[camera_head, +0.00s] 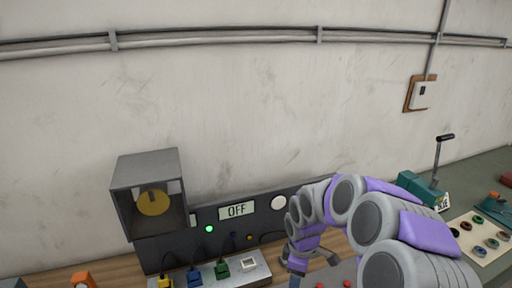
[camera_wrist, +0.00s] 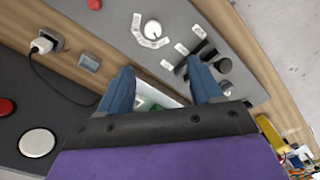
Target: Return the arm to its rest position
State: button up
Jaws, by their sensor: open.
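My gripper (camera_head: 308,270) hangs at the end of my purple and grey arm, low in the head view, in front of a dark panel with an "OFF" display (camera_head: 237,211). In the wrist view my gripper (camera_wrist: 162,88) points at a grey control panel (camera_wrist: 110,27), its two blue-grey fingers spread apart. I see nothing held between them. A pale and green item (camera_wrist: 150,103) lies beyond the fingers, partly hidden by the gripper body. The arm comes in from the lower right of the head view.
A grey open box with a yellow disc (camera_head: 153,203) stands at left. Several coloured plugs sit on a metal strip (camera_head: 258,272). A green device with a lever (camera_head: 425,187) stands right of the arm. In the wrist view are a white dial (camera_wrist: 153,29) and a wall plug (camera_wrist: 42,45).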

jog(key=s+r+m+b, duration=0.1)
jog(key=s+r+m, duration=0.2)
jog(key=s, duration=0.5)
jog(key=s+r+m+b, duration=0.2)
jog(key=s+r+m, duration=0.1)
jog(key=s, duration=0.5)
jog(key=shift+a+g, duration=0.25)
jog(key=shift+g, duration=0.05)
jog(key=s+m+b, duration=0.1)
jog(key=s+m, duration=0.1)
jog(key=s, duration=0.3)
jog(key=s+m+b, duration=0.1)
jog(key=s+m, duration=0.2)
jog(key=s, duration=0.3)
jog(key=s+m+g+b, duration=0.1)
jog(key=s+m, duration=0.1)
jog(key=s, duration=0.3)
jog(key=shift+s+d+f+m, duration=0.3)
jog(key=shift+s+d+f, duration=0.1)
jog(key=shift+c, duration=0.2)
